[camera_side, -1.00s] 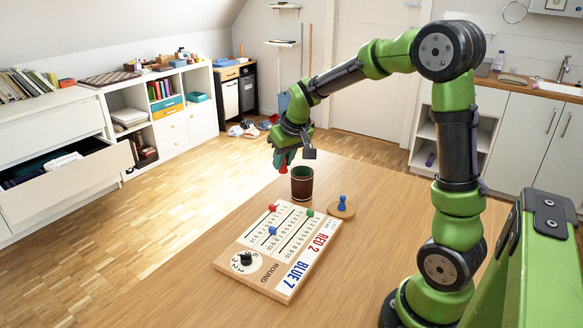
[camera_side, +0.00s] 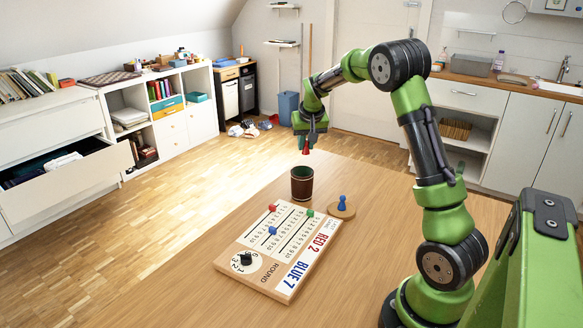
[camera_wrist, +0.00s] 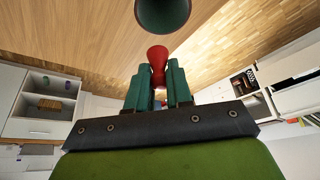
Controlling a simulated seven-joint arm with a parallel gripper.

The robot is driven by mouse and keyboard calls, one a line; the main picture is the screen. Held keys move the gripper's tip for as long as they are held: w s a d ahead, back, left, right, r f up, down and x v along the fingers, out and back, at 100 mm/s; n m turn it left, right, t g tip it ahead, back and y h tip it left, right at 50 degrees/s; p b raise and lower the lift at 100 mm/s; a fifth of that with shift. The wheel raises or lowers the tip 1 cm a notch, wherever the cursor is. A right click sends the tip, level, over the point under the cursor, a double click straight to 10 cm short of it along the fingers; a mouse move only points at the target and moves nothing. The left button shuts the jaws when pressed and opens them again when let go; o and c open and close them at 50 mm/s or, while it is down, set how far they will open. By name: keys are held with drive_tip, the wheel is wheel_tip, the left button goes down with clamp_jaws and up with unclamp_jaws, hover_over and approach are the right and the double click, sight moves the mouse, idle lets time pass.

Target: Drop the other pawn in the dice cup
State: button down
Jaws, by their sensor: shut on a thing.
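My gripper (camera_side: 306,146) is shut on a red pawn (camera_side: 306,151) and holds it above the dice cup (camera_side: 302,190). The cup is brown with a dark green inside and stands upright on the table. In the wrist view the red pawn (camera_wrist: 157,60) sits between the green fingers, just short of the cup (camera_wrist: 163,12), whose far part is cut off by the frame. A blue pawn (camera_side: 342,202) stands on a round wooden disc (camera_side: 341,212) to the right of the cup. The cup's floor is hidden in the side view.
A score board (camera_side: 268,247) with red, blue and green pegs and a black knob lies in front of the cup. The wooden table (camera_side: 390,215) is clear around these. An open drawer (camera_side: 65,170) with things in it is far left.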

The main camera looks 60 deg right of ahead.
drive_tip(key=shift+f, duration=0.7)
drive_tip(key=c, duration=0.9)
unclamp_jaws()
drive_tip(key=shift+c, duration=0.2)
drive_tip(key=shift+r, duration=0.1)
drive_tip(key=v, duration=1.6)
drive_tip(key=shift+r, duration=0.3)
drive_tip(key=shift+s+a, duration=0.1)
